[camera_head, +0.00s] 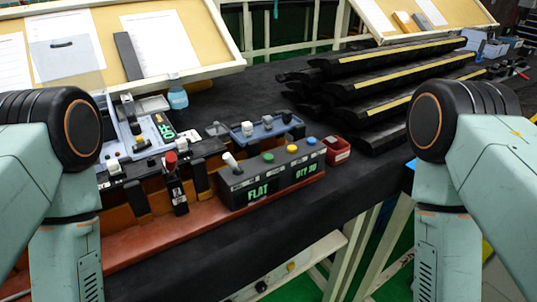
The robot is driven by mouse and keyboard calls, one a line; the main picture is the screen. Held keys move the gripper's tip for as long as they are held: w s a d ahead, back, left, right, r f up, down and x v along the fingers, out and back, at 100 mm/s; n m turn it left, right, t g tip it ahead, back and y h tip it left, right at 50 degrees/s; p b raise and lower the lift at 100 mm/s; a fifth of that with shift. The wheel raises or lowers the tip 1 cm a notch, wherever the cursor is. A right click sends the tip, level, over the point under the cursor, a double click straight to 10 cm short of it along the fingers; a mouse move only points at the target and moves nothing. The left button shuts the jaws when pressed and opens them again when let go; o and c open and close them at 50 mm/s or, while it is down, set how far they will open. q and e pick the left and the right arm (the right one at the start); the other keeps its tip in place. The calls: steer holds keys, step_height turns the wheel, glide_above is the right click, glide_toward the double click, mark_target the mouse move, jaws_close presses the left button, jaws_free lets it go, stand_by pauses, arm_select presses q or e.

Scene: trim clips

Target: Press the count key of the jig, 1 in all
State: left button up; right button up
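The jig is a dark control box (272,178) on the front edge of a long red-brown base (180,228). Its top carries a green button (268,158), a yellow button (291,149) and a blue button (311,140), with a pale lever (231,161) at its left end. Green lettering, "FLAT" and a second partly readable display, shows on its front. I cannot tell which button is the count key. Nothing touches the buttons. Only my arm links show at both sides; neither gripper is in view.
Stacked black trim strips (395,85) lie at the back right. A small red bin (337,151) stands right of the box. A blue bottle (178,95) and clamp fixtures (150,140) stand at left. Sloped boards (195,70) stand behind. Dark table space is clear in front.

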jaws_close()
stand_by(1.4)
